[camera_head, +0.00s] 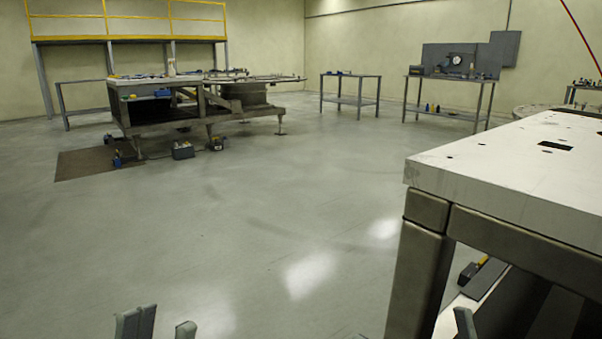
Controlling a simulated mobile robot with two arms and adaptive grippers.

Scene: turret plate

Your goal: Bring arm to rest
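My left gripper (161,326) shows at the bottom edge, left of centre. Its two grey fingertips stand apart with bare floor between them, so it is open and empty. The rest of that arm is below the picture. No held object shows at either gripper.
A large white-topped table (530,165) with thick metal legs stands close on the right. A cluttered workbench (165,108) and a yellow-railed platform (130,25) are at the back left. Two smaller tables (350,76) (447,113) stand farther back. The middle floor is clear.

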